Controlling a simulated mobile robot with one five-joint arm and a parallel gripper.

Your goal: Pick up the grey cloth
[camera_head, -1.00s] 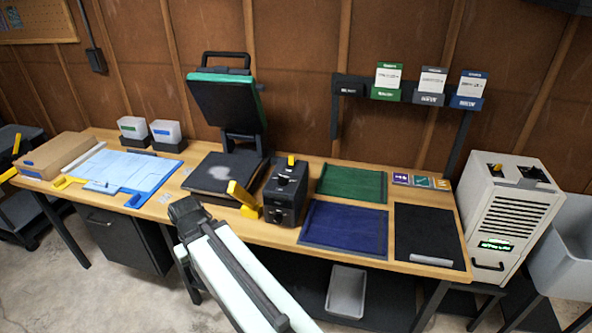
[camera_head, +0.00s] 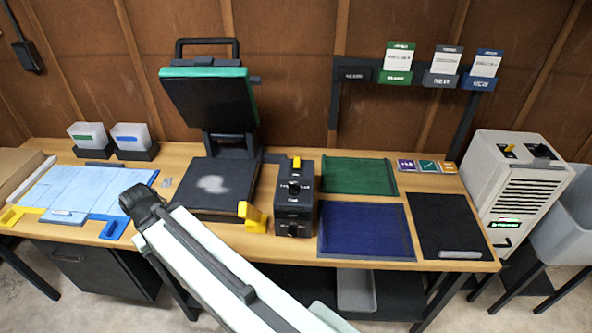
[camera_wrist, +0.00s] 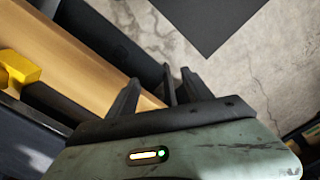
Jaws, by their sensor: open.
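No cloth that I can clearly tell as grey shows. A small pale grey piece (camera_head: 460,254) lies along the front of the black mat (camera_head: 448,222) at the bench's right end; I cannot tell whether it is cloth. A whitish-grey patch (camera_head: 212,184) shows on the press's black lower plate. A green cloth-like sheet (camera_head: 358,177) and a dark blue one (camera_head: 366,230) lie flat left of the black mat. My gripper (camera_wrist: 162,80) is open and empty in the wrist view, over the floor beside the bench edge. In the head view only my arm shows clearly.
The press (camera_head: 214,110) stands open, with a black control box (camera_head: 294,196) beside it. A light blue sheet (camera_head: 85,187) lies at left. A white vented unit (camera_head: 513,192) stands right of the bench. A grey bin (camera_head: 356,291) sits below the bench.

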